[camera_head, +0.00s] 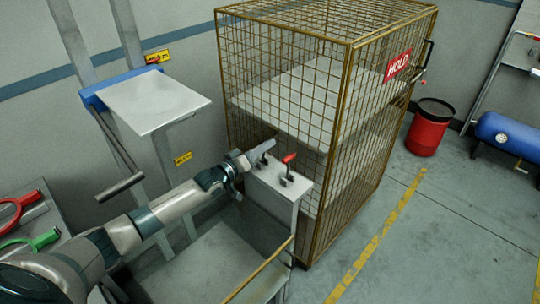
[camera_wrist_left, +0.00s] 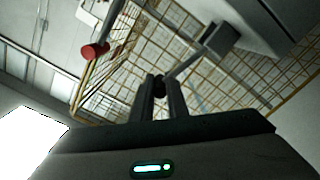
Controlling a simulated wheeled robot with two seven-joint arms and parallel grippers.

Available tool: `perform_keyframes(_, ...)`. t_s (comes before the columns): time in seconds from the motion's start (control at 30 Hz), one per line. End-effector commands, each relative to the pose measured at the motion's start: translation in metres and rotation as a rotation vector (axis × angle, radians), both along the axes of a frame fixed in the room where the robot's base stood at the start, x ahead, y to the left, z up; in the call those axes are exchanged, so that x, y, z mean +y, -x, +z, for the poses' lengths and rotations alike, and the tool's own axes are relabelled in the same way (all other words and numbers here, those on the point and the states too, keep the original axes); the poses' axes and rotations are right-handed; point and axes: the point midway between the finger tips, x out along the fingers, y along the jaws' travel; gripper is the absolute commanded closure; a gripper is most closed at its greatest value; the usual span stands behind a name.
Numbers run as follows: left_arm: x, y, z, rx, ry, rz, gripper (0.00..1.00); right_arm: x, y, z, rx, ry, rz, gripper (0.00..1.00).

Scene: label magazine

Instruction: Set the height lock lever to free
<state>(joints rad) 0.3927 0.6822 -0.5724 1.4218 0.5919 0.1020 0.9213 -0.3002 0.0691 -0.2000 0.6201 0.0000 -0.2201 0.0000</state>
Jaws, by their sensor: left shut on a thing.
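A grey pedestal (camera_head: 282,183) carries two levers on its top. One lever has a red handle (camera_head: 289,158); its red end (camera_wrist_left: 95,51) shows at the upper left in the left wrist view. The other lever has a dark knob (camera_wrist_left: 159,84) on a thin rod that runs to a grey block. My left gripper (camera_head: 264,148) is at this second lever, and in the left wrist view its two fingers (camera_wrist_left: 158,100) are shut on the dark knob. No label shows which lever is the height lock. My right gripper is out of view.
A wire cage (camera_head: 352,40) with a red HOLD sign stands close behind the pedestal. A raised grey platform (camera_head: 155,100) is at the left. Red and green handles (camera_head: 33,240) are at the lower left. A red bin (camera_head: 428,130) stands right; the floor there is open.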

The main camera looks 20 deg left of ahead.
Motion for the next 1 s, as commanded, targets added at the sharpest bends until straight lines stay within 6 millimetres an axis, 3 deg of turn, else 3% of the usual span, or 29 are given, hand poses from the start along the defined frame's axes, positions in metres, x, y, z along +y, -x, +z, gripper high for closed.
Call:
perform_keyframes(0.3, 0.015, -0.005, 0.002, 0.052, 0.148, 0.001, 1.0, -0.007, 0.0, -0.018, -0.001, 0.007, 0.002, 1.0)
perform_keyframes(0.83, 0.017, -0.006, 0.003, 0.065, 0.18, 0.001, 1.0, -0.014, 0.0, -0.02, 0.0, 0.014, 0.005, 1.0)
perform_keyframes(0.87, 0.017, -0.006, 0.003, 0.065, 0.18, 0.001, 0.82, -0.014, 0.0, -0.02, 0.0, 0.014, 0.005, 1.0)
perform_keyframes(0.9, 0.017, -0.006, 0.003, 0.065, 0.18, 0.001, 0.72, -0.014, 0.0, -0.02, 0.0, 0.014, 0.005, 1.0)
perform_keyframes(0.93, 0.017, -0.006, 0.003, 0.065, 0.18, 0.001, 0.67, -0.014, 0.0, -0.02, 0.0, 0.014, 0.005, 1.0)
perform_keyframes(1.0, 0.017, -0.006, 0.003, 0.065, 0.18, 0.001, 0.67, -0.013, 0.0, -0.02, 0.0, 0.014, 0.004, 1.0)
